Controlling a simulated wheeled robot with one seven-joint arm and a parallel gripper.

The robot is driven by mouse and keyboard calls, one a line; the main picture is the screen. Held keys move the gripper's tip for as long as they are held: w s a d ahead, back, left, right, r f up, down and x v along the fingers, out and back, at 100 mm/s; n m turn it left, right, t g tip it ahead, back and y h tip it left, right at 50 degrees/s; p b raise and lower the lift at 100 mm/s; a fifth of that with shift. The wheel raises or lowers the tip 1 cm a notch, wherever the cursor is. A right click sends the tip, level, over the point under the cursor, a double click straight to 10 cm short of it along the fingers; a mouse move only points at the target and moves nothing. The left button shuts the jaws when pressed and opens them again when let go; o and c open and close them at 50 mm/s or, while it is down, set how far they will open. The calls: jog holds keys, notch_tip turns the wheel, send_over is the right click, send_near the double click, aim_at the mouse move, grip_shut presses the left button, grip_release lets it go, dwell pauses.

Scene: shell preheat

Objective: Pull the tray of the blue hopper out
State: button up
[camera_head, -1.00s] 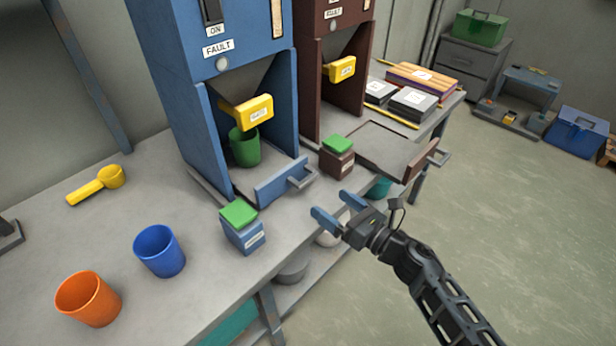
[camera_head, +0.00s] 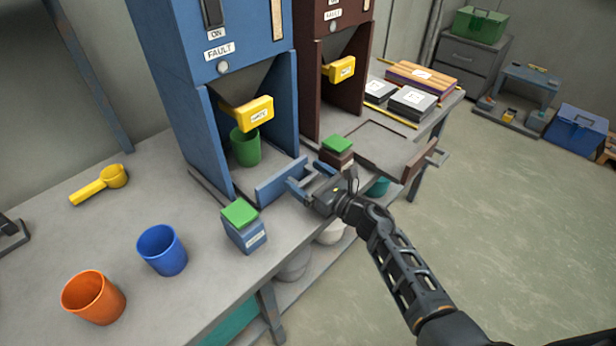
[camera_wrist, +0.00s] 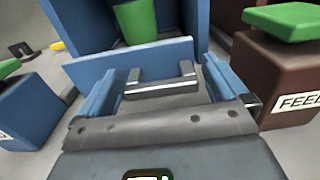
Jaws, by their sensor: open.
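The blue hopper (camera_head: 222,85) stands on the bench. Its tray has a blue front panel (camera_head: 281,181) with a grey bar handle, and the tray is at the hopper's base. A green cup (camera_head: 245,148) stands inside the hopper's bay, above the tray, and also shows in the wrist view (camera_wrist: 134,20). My gripper (camera_head: 299,181) is at the tray front, open. In the wrist view, its two blue fingers stand either side of the handle (camera_wrist: 160,83), with gaps between them and it.
A blue box with a green lid (camera_head: 243,227) is left of my gripper, and a dark red box with a green lid (camera_head: 336,152) is right of it. A brown hopper (camera_head: 335,60) with its tray pulled out (camera_head: 379,146) stands further right. Blue (camera_head: 161,250) and orange (camera_head: 93,297) cups are at left.

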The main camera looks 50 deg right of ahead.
jog(key=shift+c, duration=0.5)
jog(key=c, duration=1.2)
jog(key=s+b, duration=0.5)
jog(key=s, duration=1.7)
jog(key=shift+s+b, duration=0.15)
jog(key=shift+b, duration=0.15)
jog(key=shift+c, duration=0.2)
jog(key=o, duration=1.3)
jog(key=shift+s, duration=0.1)
jog(key=shift+o, duration=0.2)
jog(key=s+b, duration=0.2)
jog(key=s, duration=0.5)
jog(key=shift+s, duration=0.4)
jog(key=shift+a, duration=0.1)
